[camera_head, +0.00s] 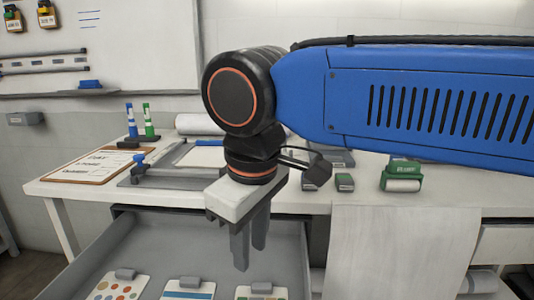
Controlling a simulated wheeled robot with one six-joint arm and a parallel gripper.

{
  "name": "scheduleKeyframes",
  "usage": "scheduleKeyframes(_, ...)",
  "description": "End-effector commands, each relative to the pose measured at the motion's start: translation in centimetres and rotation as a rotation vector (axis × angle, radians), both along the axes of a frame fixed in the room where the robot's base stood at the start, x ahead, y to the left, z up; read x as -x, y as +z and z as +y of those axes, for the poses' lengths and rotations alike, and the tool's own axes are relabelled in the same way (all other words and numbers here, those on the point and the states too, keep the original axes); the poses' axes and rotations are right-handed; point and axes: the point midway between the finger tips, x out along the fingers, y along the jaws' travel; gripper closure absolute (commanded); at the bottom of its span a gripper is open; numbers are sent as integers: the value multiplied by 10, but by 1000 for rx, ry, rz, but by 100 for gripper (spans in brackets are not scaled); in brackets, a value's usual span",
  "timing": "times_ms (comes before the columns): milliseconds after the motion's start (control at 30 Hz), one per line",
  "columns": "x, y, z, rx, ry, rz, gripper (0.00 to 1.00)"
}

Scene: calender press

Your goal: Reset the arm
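My blue arm (420,105) reaches in from the right side of the head view and ends in a black wrist joint with an orange ring. My gripper (247,250) hangs below it, pointing down, in front of the white table's front edge and above an open grey drawer (92,240). Its two grey fingers appear close together and overlap from this angle, so the gap between them is unclear. I see no object held between them.
The white table (75,188) holds a clipboard (95,166), blue and green markers (148,122), a grey frame (150,178) and a green roller device (402,176). Sample cards (118,287) lie in the drawer. A large pale sheet (400,250) hangs at the front right.

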Motion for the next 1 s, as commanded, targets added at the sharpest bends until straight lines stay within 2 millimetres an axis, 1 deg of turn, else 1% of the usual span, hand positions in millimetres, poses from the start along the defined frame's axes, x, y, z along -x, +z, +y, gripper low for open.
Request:
scheduleKeyframes(33, -8, -5, -14, -10, -37, -1, 70)
scheduleKeyframes(200, -27, -22, -56, -42, -143, -8, 70)
scheduleKeyframes(400, -43, -44, -105, -79, -271, -22, 70)
scheduleKeyframes(700, -50, -77, -170, -130, -452, -52, 70)
scheduleKeyframes(1000, -43, -116, -234, -178, -645, -95, 70)
